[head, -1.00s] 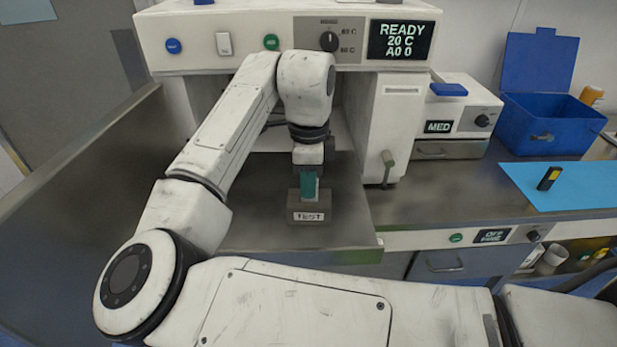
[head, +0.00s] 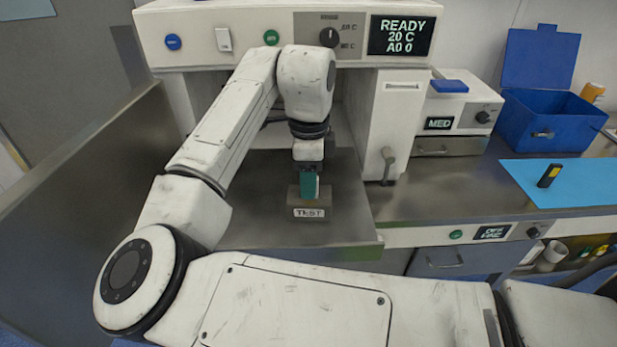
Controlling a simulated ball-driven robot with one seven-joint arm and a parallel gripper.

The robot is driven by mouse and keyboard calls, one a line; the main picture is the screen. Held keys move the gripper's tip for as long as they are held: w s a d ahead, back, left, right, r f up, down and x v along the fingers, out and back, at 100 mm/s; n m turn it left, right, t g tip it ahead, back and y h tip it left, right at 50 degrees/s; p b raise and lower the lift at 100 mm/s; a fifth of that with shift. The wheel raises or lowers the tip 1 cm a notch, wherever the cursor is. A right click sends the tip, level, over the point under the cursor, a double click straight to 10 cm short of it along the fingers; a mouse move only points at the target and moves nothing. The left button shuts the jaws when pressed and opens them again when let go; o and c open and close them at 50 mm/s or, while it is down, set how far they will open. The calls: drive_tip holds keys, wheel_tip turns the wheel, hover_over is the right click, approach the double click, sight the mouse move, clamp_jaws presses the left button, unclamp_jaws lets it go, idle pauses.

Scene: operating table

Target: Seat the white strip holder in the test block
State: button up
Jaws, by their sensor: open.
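The test block (head: 322,204) is a small grey-brown block with a "TEST" label on its front, on the steel floor of the bay below the big machine. My gripper (head: 309,188) hangs straight down at the block, its teal tip part overlapping the block's upper part in the picture. It is open. I cannot tell whether the tip touches the block or is behind or above it. The white strip holder cannot be made out; it may be hidden by my gripper or be inside the block.
The white machine (head: 215,25) overhangs the bay, with its leg (head: 393,125) to the right. A raised steel wall (head: 80,170) bounds the left. A blue mat (head: 590,183) with a black-and-yellow item (head: 549,176) and an open blue box (head: 540,125) are at right. Steel floor in front of the block is clear.

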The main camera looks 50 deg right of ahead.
wheel_tip(320, 180, up, 12)
drive_tip(key=shift+b, duration=0.4)
idle(0.6)
